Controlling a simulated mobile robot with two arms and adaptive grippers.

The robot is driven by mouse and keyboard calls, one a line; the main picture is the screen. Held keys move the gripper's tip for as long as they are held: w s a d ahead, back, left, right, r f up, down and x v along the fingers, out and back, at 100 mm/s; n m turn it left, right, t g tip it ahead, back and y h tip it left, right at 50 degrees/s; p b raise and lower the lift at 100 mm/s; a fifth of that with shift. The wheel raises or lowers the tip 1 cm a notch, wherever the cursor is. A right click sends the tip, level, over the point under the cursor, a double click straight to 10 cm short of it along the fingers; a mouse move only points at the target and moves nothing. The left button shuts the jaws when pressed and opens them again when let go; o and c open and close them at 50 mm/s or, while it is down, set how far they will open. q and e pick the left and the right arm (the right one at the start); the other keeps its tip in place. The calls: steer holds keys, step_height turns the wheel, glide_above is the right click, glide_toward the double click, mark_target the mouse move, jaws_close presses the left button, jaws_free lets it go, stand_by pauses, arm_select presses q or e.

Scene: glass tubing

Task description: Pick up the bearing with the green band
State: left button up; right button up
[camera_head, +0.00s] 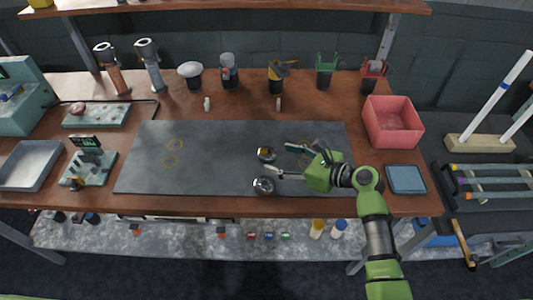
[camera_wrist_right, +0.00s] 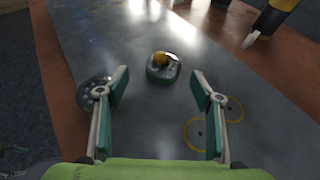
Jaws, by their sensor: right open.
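Two small round metal bearings are on the dark grey mat (camera_head: 215,165). The farther bearing (camera_head: 266,154) has a yellow-orange spot on top; in the right wrist view this bearing (camera_wrist_right: 163,72) lies ahead of and between the fingers. The nearer bearing (camera_head: 263,186) is close to the mat's front edge; in the right wrist view it (camera_wrist_right: 86,96) is partly hidden behind the left finger. I cannot clearly make out a green band on either. My right gripper (camera_head: 284,160) is open and empty, just right of the bearings, its fingers pointing left. My left gripper is not in view.
Yellow circles (camera_head: 172,160) mark the mat. A red bin (camera_head: 393,122) and a blue tray (camera_head: 405,179) are at the right, a metal tray (camera_head: 30,165) at the left. Tools in holders (camera_head: 276,78) line the back. The mat's left and middle are clear.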

mark_target(270, 154)
steer(key=shift+w+a+f, duration=0.1)
steer(key=shift+w+a, duration=0.2)
steer(key=shift+w, duration=0.05)
steer(key=x, duration=0.3)
steer(key=shift+w+f, duration=0.2)
steer(key=shift+w, duration=0.15)
steer(key=shift+w+a+f, duration=0.15)
steer(key=shift+a, duration=0.1)
steer(key=shift+d, duration=0.1)
steer(key=c, duration=1.2)
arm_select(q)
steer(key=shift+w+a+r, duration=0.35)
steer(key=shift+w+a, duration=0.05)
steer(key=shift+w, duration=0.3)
arm_select(e)
steer(key=shift+c, duration=0.4)
